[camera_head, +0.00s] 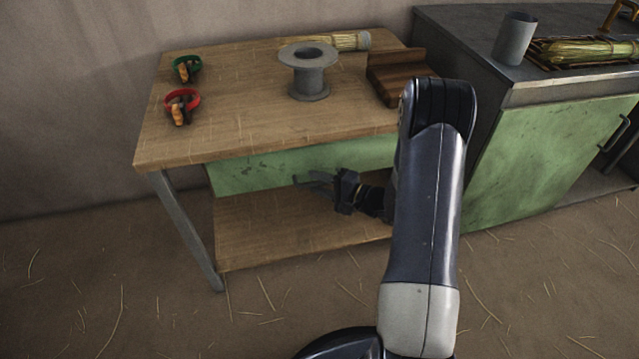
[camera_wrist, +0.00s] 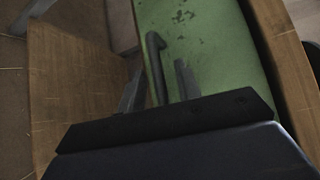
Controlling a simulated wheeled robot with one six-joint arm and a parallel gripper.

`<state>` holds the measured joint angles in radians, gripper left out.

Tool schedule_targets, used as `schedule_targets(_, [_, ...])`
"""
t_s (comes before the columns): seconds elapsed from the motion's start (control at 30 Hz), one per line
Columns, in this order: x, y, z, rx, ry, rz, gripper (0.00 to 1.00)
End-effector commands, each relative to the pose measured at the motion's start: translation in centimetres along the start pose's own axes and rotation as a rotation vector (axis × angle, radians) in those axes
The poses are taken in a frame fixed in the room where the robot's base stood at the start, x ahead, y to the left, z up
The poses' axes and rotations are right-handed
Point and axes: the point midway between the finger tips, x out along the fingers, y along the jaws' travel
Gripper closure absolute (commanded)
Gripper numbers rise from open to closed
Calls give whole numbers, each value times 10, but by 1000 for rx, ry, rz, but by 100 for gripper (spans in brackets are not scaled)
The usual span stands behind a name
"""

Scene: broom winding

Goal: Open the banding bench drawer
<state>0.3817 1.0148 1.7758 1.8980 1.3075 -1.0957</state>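The banding bench (camera_head: 240,120) has a wooden top, and its green drawer front (camera_head: 260,170) sits under the front edge with no visible gap. In the wrist view the scuffed green drawer front (camera_wrist: 215,50) fills the upper middle. A dark bar handle (camera_wrist: 154,60) stands on it. My gripper (camera_head: 318,182) is in front of the drawer's lower part. In the wrist view my gripper (camera_wrist: 158,88) is open, with one grey finger on each side of the handle. I cannot tell whether either finger touches it. My arm hides the drawer's right end.
On the bench top are a grey spool (camera_head: 308,80), green (camera_head: 187,68) and red (camera_head: 181,105) ring-shaped items, a straw bundle (camera_head: 340,42) and a wooden block (camera_head: 393,75). A lower shelf (camera_head: 290,230) lies below. A green cabinet (camera_head: 545,150) stands right.

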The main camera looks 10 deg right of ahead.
Motion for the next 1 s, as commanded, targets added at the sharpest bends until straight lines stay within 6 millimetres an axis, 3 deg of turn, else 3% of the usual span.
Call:
schedule_targets(0.2, [0, 0, 0, 0, 0, 0, 69])
schedule_targets(0.6, [0, 0, 0, 0, -1, 0, 100])
schedule_targets(1.0, [0, 0, 0, 0, -1, 1, 100])
